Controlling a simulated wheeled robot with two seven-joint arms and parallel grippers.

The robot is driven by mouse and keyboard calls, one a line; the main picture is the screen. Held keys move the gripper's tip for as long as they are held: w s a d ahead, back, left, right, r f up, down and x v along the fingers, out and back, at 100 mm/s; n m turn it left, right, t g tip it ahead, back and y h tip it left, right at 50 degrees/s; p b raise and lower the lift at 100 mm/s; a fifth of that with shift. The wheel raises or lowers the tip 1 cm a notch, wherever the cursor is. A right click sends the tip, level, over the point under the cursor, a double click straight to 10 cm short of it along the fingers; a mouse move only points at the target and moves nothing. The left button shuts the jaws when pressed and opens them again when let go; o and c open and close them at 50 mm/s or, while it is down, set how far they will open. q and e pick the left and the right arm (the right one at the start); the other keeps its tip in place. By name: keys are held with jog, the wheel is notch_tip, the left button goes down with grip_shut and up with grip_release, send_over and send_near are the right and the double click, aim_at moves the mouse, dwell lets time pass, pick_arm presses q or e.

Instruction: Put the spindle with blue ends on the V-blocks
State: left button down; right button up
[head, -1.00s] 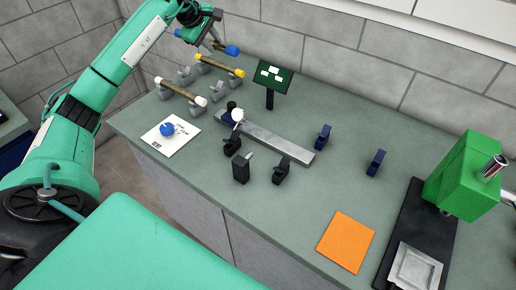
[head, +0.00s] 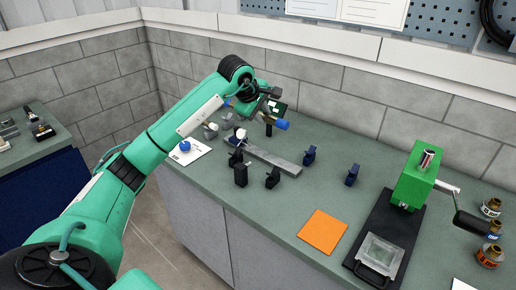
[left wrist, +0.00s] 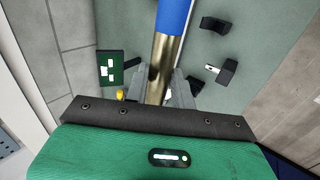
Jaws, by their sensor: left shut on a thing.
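The spindle with blue ends shows its brass shaft (left wrist: 162,58) and one blue end (left wrist: 173,14) in the left wrist view. My left gripper (left wrist: 156,87) is shut on the shaft. Two dark blue blocks (head: 309,155) (head: 352,174) stand apart on the bench, right of the grey bar. Two black blocks (head: 235,158) (head: 272,177) stand in front of the bar. I cannot tell which pair is the V-blocks.
A grey bar (head: 275,160) lies on the bench, with a black block with a pin (head: 241,174) in front. A white sheet with a blue knob (head: 184,146) lies left. A small sign (left wrist: 110,68) is near my gripper. An orange mat (head: 322,232) and a green press (head: 412,180) are right.

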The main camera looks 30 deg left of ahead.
pick_arm(q)
notch_tip(320, 180, down, 19)
jog(key=p, duration=0.5)
jog(key=shift+w+a, duration=0.1)
jog(key=c, duration=1.3)
grip_release()
jog(key=shift+f, duration=0.25)
jog(key=shift+o, duration=0.7)
jog(key=shift+r, duration=0.1)
